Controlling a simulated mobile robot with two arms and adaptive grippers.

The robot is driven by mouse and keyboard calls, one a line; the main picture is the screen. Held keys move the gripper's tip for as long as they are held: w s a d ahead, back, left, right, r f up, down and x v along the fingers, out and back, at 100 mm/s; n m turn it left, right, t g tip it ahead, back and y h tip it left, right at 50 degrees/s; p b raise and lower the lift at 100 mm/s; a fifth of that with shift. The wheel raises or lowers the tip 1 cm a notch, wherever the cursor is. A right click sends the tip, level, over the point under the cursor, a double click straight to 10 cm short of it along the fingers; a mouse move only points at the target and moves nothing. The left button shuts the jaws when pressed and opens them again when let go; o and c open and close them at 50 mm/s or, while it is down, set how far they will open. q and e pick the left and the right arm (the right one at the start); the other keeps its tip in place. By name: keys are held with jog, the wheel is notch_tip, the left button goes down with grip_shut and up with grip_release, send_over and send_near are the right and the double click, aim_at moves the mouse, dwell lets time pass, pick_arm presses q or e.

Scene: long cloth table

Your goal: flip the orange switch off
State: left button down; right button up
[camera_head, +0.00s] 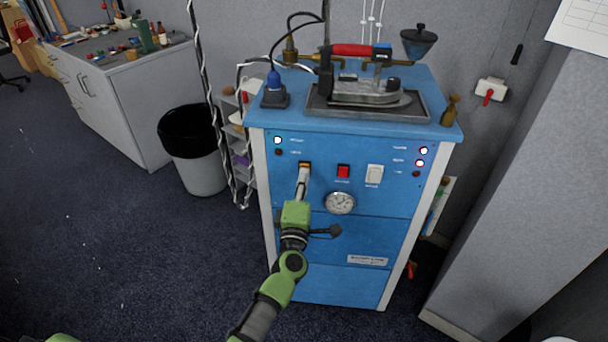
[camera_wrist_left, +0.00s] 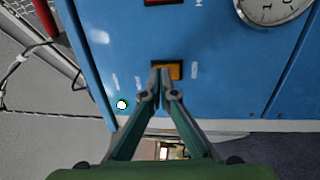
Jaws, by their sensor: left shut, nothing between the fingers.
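The orange switch (camera_head: 305,165) is on the front panel of the blue cabinet (camera_head: 330,230), at the left of a row of switches. In the left wrist view the orange switch (camera_wrist_left: 175,71) shows in a dark frame just beyond my fingertips. My left gripper (camera_head: 303,172) is shut and empty, with its tips at the switch's lower part in the head view. In the left wrist view the closed tips (camera_wrist_left: 166,72) overlap the switch; I cannot tell whether they touch it. The tips hide part of the switch. My right gripper is not in view.
A red switch (camera_head: 343,171), a white switch (camera_head: 374,174) and a round gauge (camera_head: 340,202) are right of the orange switch. An iron (camera_head: 365,92) stands on a tray on top. A bin (camera_head: 195,160) is at left, a grey partition (camera_head: 530,200) at right.

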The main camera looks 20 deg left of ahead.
pick_arm(q)
jog(key=shift+w+a, duration=0.1)
jog(key=shift+w, duration=0.3)
jog(key=shift+r, duration=0.1)
jog(key=shift+w+a+r+p, duration=0.1)
jog(key=shift+w+r+p, duration=0.2)
jog(key=shift+p, duration=0.05)
jog(key=shift+s+f, duration=0.15)
